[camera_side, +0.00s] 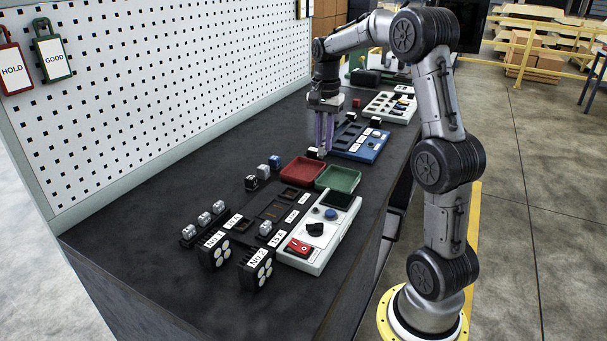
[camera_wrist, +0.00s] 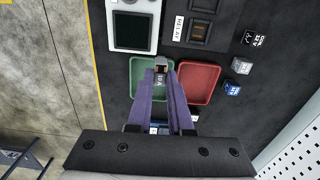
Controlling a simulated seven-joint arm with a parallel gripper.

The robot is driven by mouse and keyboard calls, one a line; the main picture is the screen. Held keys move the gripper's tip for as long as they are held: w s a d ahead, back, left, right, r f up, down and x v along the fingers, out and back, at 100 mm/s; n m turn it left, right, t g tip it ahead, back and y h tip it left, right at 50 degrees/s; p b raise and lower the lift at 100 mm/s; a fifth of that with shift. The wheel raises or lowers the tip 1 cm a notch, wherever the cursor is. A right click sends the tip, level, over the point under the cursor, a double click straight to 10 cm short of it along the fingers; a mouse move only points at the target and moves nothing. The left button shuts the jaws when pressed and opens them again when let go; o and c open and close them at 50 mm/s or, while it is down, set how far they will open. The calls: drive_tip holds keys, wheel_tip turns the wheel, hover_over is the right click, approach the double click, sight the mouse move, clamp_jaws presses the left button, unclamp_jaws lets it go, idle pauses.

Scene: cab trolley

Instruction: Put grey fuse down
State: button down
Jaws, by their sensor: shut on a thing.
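My gripper (camera_side: 323,150) is shut on a small fuse, and its purple fingers point down near the far side of the trays. The green tray (camera_side: 340,179) and the red tray (camera_side: 303,169) lie side by side, both apparently empty. In the wrist view, the fingertips overlap the right part of the green tray (camera_wrist: 136,92), left of the red tray (camera_wrist: 216,85). The fuse's height above the bench is unclear.
Three small labelled blocks, including a blue one (camera_side: 275,161), stand in a row left of the red tray. A pale control box (camera_side: 325,243) with a red switch is in front. A blue case (camera_side: 361,151) lies beyond the trays. The pegboard (camera_side: 180,80) borders the bench.

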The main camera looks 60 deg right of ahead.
drive_tip(key=shift+d+f, duration=0.25)
drive_tip(key=shift+d, duration=0.2)
drive_tip(key=w+d+f, duration=0.2)
drive_tip(key=w+f, duration=0.1)
drive_tip(key=w+d+f, duration=0.5)
drive_tip(key=w+d, duration=0.1)
drive_tip(key=shift+w+f, duration=0.4)
drive_tip(key=shift+w+d+f, duration=0.2)
drive_tip(key=shift+w+f, duration=0.05)
drive_tip(key=shift+f, duration=1.7)
drive_tip(key=shift+f, duration=0.1)
drive_tip(key=c, duration=0.8)
unclamp_jaws()
drive_tip(key=shift+c, duration=0.2)
